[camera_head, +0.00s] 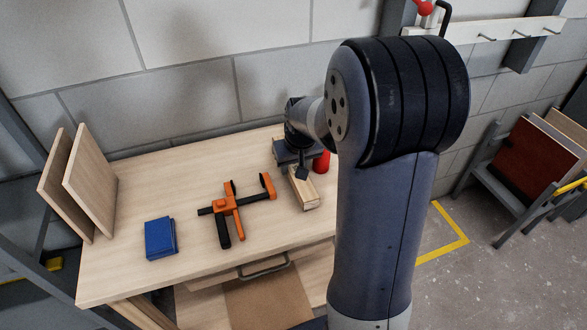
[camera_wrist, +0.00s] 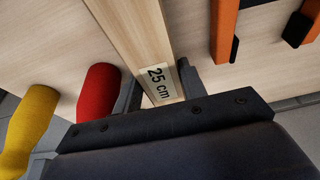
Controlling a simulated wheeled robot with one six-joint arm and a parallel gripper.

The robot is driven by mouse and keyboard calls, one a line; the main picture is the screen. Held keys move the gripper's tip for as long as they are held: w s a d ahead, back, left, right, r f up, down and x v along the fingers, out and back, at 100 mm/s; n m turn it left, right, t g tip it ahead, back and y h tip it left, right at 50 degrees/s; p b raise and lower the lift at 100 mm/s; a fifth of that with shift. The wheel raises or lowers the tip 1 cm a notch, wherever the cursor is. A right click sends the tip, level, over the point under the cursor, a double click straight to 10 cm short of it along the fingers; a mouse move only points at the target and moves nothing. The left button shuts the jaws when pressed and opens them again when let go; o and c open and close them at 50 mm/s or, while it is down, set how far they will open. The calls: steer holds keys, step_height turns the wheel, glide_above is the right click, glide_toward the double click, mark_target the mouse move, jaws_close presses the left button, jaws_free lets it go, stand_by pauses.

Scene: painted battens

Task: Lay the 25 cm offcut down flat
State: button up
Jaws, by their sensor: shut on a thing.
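The 25 cm offcut is a pale wooden batten (camera_head: 305,190) near the right part of the bench in the head view. It looks about level, with its long side along the bench top; I cannot tell whether it touches the bench. In the wrist view the offcut (camera_wrist: 136,35) runs away from me, with its "25 cm" label between the fingers. My gripper (camera_head: 301,172) is shut on the offcut near its label end; its fingers (camera_wrist: 158,82) show on both sides in the wrist view. My arm hides part of the bench.
Two boards (camera_head: 90,185) lean at the left.

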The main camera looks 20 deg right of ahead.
steer(key=shift+f, duration=0.75)
steer(key=shift+f, duration=0.2)
steer(key=o, duration=1.1)
steer(key=shift+r, duration=0.1)
